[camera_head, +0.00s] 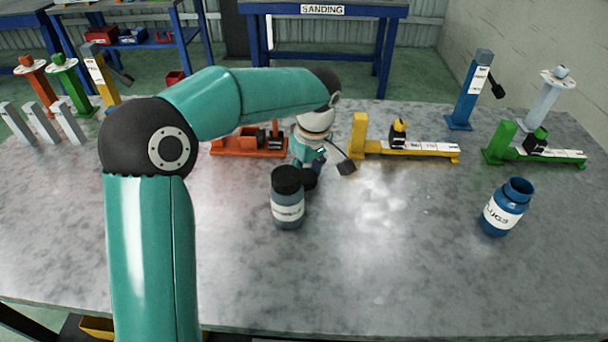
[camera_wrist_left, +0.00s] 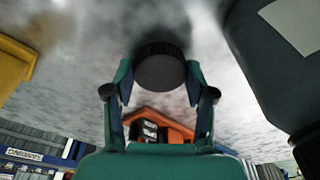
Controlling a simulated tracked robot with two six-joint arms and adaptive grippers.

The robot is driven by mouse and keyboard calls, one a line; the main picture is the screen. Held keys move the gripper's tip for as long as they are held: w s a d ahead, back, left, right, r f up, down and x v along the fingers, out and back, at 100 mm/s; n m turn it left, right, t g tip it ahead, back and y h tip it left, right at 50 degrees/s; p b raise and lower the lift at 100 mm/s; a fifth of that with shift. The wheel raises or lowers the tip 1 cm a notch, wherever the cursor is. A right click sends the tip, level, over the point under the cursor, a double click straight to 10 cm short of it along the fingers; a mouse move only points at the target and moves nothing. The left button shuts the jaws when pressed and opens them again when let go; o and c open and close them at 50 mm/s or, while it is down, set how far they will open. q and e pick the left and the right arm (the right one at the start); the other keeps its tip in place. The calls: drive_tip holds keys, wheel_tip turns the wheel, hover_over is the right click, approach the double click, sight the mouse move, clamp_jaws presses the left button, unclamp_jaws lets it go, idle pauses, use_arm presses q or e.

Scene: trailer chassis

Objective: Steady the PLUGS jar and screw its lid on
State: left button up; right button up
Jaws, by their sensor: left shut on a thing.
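An open blue jar (camera_head: 506,208) stands at the right of the table, its white label reading as "LUGS" or "PLUGS", with no lid on it. My left gripper (camera_head: 309,172) reaches down near the table's middle and is shut on a dark round lid (camera_head: 310,180). The lid also shows between the two fingers in the left wrist view (camera_wrist_left: 160,70). I cannot tell whether it touches the table. A grey jar (camera_head: 288,210) with a black lid stands right beside my gripper, partly in front of it; its label is unreadable. My right gripper is out of view.
The grey jar also looms close at right in the wrist view (camera_wrist_left: 270,60). Behind stand an orange fixture (camera_head: 232,146), a yellow fixture (camera_head: 420,150) and a green fixture (camera_head: 555,157). The table (camera_head: 400,270) is clear in front and between the two jars.

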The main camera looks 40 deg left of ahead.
sight(306, 177)
use_arm(q)
wheel_tip(306, 177, up, 19)
drive_tip(key=p, duration=0.4)
drive_tip(key=shift+r, duration=0.2)
